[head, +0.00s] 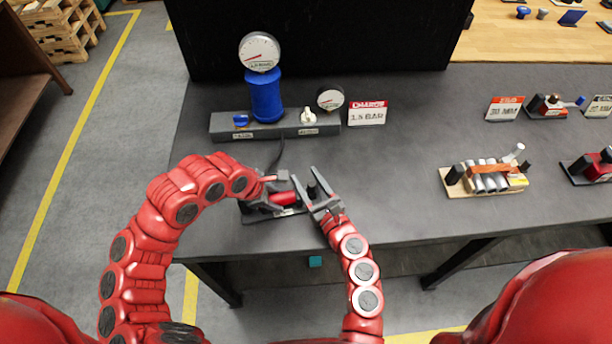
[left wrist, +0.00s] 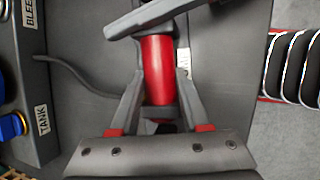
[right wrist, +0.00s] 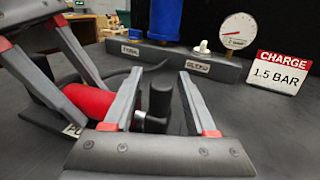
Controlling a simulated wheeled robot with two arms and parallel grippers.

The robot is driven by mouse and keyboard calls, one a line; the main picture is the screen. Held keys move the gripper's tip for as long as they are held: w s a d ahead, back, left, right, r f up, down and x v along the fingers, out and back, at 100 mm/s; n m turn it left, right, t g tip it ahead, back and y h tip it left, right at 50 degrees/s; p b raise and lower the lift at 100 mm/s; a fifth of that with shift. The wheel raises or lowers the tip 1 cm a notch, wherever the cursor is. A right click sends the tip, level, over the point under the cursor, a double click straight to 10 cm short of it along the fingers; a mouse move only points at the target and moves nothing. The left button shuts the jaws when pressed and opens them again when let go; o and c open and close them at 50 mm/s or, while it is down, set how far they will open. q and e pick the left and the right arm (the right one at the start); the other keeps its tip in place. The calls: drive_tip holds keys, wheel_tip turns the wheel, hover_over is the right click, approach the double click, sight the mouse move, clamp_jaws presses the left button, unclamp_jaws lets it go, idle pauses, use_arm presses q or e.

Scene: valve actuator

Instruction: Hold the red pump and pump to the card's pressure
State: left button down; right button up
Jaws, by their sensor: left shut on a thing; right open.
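The red pump (head: 285,198) lies on the dark table near its front edge. My left gripper (head: 284,190) is shut around its red barrel, which also shows in the left wrist view (left wrist: 159,72). My right gripper (head: 322,192) is open just right of the pump. In the right wrist view the pump's black handle (right wrist: 160,103) stands upright between its open fingers, with a short metal rod toward the barrel (right wrist: 90,99); contact cannot be told. The card (right wrist: 283,72) reads CHARGE 1.5 BAR. A small gauge (right wrist: 238,30) stands left of it; its exact reading is too small to tell.
A grey manifold (head: 275,127) behind the pump carries a blue tank (head: 265,96) with a large gauge (head: 259,52), a blue knob (head: 241,120) and a white knob (head: 308,116). A dark hose (left wrist: 75,75) runs to the pump. Other fixtures (head: 487,178) stand at right.

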drive_tip(key=shift+w+a, duration=0.15)
drive_tip(key=shift+w, duration=0.3)
drive_tip(key=shift+c, duration=0.2)
clamp_jaws()
idle(1.0)
